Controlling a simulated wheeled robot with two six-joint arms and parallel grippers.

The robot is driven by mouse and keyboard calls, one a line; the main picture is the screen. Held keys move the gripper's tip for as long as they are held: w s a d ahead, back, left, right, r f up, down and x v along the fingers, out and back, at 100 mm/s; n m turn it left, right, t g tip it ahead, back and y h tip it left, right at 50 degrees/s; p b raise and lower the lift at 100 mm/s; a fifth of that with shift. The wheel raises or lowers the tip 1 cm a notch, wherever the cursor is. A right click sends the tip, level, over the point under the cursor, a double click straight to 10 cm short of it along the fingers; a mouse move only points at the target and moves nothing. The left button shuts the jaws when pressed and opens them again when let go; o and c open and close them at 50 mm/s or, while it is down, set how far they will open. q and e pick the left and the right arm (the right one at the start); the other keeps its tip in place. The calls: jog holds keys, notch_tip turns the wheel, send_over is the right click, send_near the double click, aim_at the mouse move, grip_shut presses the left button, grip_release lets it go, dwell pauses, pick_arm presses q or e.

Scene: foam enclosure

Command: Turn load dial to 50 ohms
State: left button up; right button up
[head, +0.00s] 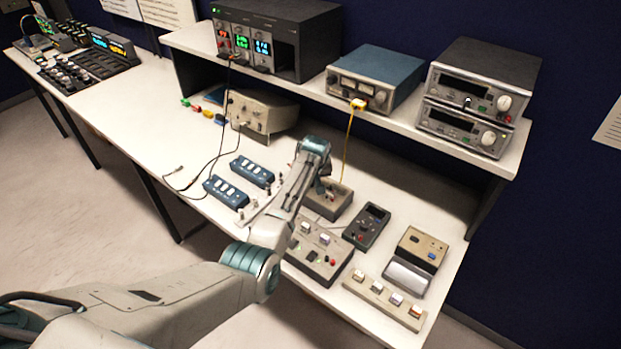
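My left arm reaches in from the lower left. Its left gripper (322,187) points down over a small beige box (338,209) on the bench. The gripper's fingers are small and partly hidden by my wrist, so I cannot tell whether they are open, shut or touching anything. No load dial can be clearly made out; the near part of the box is hidden behind my arm, and no ohm marking is readable. A yellow cable (347,150) runs from the blue-topped meter (375,78) down towards the box. My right gripper is not in view.
A grey control box (320,250) with knobs, a dark handheld meter (367,226), a small printer-like unit (414,262) and a switch strip (385,302) crowd the bench's near right. Two blue strips (226,192) lie left of my arm. Instruments fill the shelf (415,128) above.

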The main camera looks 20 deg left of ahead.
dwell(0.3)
pick_arm(q)
jog(key=o, duration=1)
jog(key=shift+r, duration=0.2)
jog(key=b+v, duration=0.3)
jog(key=v, duration=0.7)
jog(key=shift+s+r, duration=0.15)
jog(key=shift+r, duration=0.1)
